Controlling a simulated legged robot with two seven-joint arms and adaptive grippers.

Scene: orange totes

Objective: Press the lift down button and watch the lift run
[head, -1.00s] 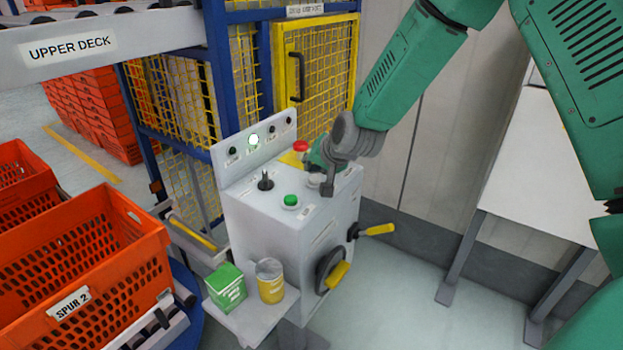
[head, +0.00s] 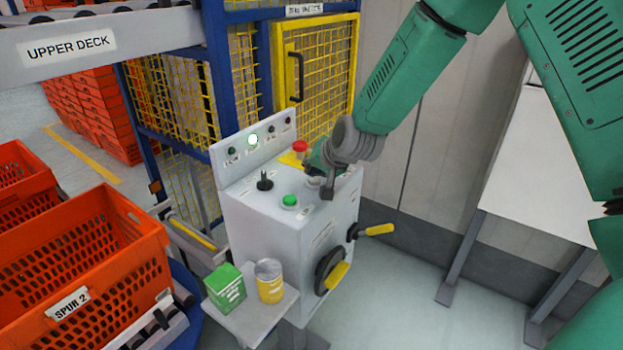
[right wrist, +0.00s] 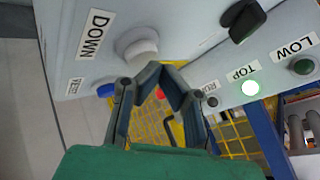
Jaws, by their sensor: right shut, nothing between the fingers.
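The grey control box (head: 285,235) stands on a post, with a row of lamps on its raised back panel. The white button (right wrist: 137,47), beside the DOWN label (right wrist: 95,33), is on its top; in the head view the white button (head: 314,182) is partly hidden by my right gripper (head: 325,186). In the right wrist view my right gripper (right wrist: 160,70) is shut and empty, its tips close to the white button; contact cannot be told. The TOP lamp (right wrist: 250,87) glows; the LOW lamp (right wrist: 302,66) looks dark. My left gripper is out of view.
On the box are a green button (head: 289,201), a black selector (head: 265,182) and a red mushroom button (head: 300,147). A yellow mesh gate (head: 325,75) stands behind. An orange tote (head: 90,260) is at left. A green carton (head: 226,288) and yellow tin (head: 269,281) sit on a shelf.

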